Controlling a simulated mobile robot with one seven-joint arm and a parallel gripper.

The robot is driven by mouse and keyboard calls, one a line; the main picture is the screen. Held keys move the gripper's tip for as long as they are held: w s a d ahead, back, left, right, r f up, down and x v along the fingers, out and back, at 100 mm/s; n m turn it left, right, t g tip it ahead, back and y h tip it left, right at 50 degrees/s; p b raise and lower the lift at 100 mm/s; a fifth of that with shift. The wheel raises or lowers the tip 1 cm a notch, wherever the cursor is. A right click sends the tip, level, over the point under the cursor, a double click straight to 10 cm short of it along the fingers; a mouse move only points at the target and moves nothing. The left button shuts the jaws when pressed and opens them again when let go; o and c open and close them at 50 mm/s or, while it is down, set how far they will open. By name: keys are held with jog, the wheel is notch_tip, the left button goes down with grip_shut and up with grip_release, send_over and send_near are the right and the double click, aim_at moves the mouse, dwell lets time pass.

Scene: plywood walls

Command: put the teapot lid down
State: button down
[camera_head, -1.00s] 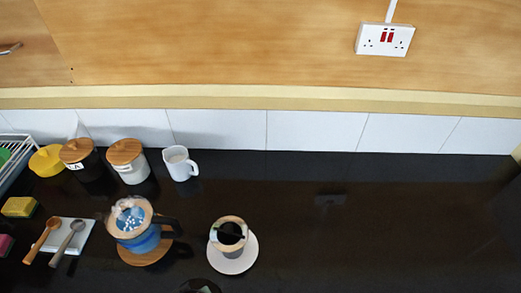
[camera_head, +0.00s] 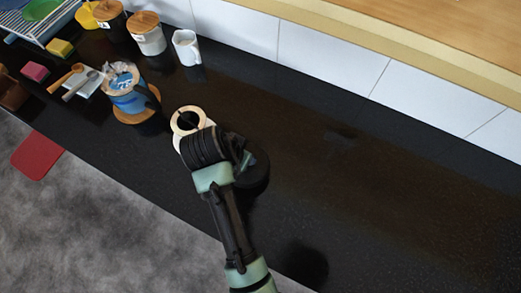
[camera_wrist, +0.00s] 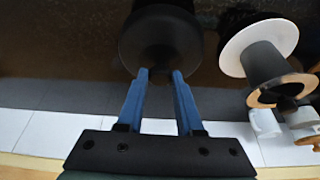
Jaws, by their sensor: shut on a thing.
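My gripper (camera_wrist: 160,74) is shut on a round black lid (camera_wrist: 160,38), with its two blue fingertips at the lid's near edge in the wrist view. In the head view the lid (camera_head: 257,170) shows as a dark disc just right of my wrist, over the black counter. Its gap to the counter is hard to judge. My wrist hides most of the fingers there.
A dark cup with a wooden ring (camera_head: 187,121) stands on a white saucer (camera_wrist: 234,58), close left of my wrist. The counter (camera_head: 350,180) to the right is clear.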

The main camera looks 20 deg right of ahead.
aim_at(253, 149)
jog(key=w+d+r+m+g, duration=0.1)
jog(key=m, duration=0.1)
jog(key=w+d+r+m+g, duration=0.1)
jog(key=r+m, duration=0.1)
jog(key=m, duration=0.1)
jog(key=w+d+r+m+g+h+p, duration=0.1)
jog(key=r+m, duration=0.1)
jog(key=m, duration=0.1)
jog(key=shift+d, duration=0.2)
jog(key=shift+f, duration=0.25)
notch_tip(253, 149, down, 9)
jog(key=shift+f+p, duration=0.1)
jog(key=shift+p, duration=0.75)
jog(key=shift+f, duration=0.1)
jog(key=c, duration=0.6)
grip_release()
jog(key=shift+o, duration=0.2)
